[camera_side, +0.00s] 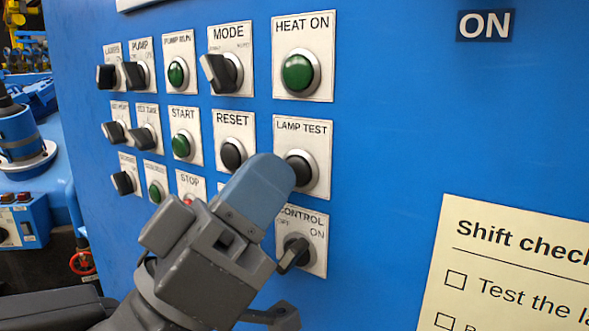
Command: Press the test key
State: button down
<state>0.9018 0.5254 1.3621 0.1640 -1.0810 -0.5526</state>
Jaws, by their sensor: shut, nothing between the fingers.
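The LAMP TEST key (303,169) is a dark round button in a metal ring on a white plate, on the blue control panel (400,120). My gripper (279,172) is shut and empty, with its blue fingertips in front of the left edge of this key. The fingertips cover part of the key's left side. I cannot tell whether they touch it or stay a little apart.
The black RESET button (232,154) is just left of my fingertips. The CONTROL switch (295,254) is below, and the green HEAT ON button (298,73) is above. A cream shift check sheet (500,275) is at the lower right. The panel's right side is flat.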

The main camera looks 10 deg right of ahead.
jog(key=shift+w+d, duration=0.25)
dwell(0.7)
jog(key=shift+s+a, duration=0.55)
jog(key=shift+a, duration=0.05)
jog(key=shift+s, duration=0.1)
jog(key=s+a, duration=0.3)
jog(key=shift+s+a, duration=0.2)
jog(key=shift+a, duration=0.05)
dwell(0.5)
dwell(0.7)
